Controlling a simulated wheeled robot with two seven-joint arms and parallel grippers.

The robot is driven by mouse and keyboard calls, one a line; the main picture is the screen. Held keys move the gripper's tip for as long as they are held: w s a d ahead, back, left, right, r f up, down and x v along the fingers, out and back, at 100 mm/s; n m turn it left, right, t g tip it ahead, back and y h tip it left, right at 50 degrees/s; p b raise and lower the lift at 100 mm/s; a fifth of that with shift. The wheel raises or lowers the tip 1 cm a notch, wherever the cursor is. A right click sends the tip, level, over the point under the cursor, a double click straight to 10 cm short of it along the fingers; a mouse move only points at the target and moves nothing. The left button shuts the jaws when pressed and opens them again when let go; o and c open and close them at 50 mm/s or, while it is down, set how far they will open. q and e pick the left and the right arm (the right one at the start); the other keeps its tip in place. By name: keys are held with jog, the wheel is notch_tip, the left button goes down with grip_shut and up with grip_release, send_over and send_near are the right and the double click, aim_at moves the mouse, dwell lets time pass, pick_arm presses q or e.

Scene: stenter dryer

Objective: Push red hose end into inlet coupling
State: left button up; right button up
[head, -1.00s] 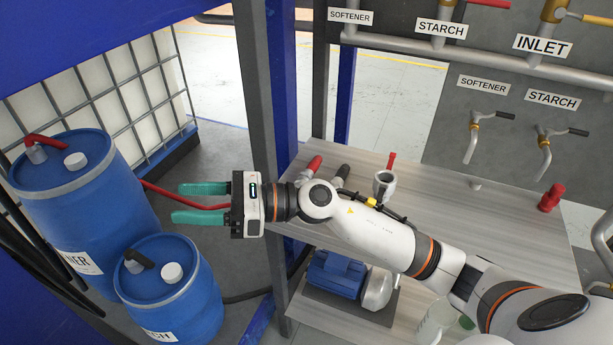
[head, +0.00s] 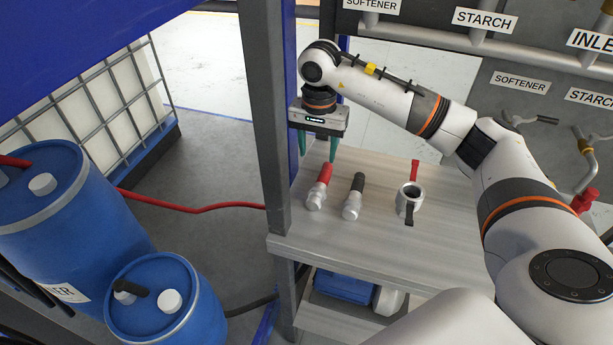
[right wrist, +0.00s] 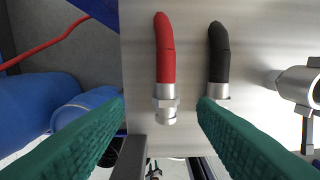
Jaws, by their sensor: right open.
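The red hose end (head: 320,186), a red sleeve with a silver fitting, lies on the workbench; it also shows in the right wrist view (right wrist: 165,60). The inlet coupling (head: 410,196), apparently the grey ring with a red and a black lever, sits on the bench further right. It is partly cut off in the right wrist view (right wrist: 298,82). My right gripper (head: 317,150) is open, points down, and is above and behind the red hose end. In the right wrist view, the hose end's silver fitting appears between its fingers (right wrist: 162,104). My left gripper is out of view.
A black hose end (head: 354,196) lies close to the right of the red one. A grey post (head: 268,120) stands at the bench's left edge. Blue drums (head: 165,300) are at left. The bench front (head: 340,235) is clear.

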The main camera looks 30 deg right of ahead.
jog(key=p, duration=0.1)
send_over(319, 186)
jog(key=f, duration=0.4)
jog(key=shift+s+f, duration=0.15)
jog(key=shift+s, duration=0.25)
jog(key=f+p, duration=0.2)
jog(key=f, duration=0.3)
jog(key=shift+w+p, duration=0.3)
jog(key=shift+p, duration=0.1)
jog(key=shift+f, duration=0.5)
jog(key=shift+w, duration=0.1)
jog(key=c, duration=0.8)
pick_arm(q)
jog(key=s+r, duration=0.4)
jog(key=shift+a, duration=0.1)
pick_arm(e)
jog(key=shift+c, duration=0.2)
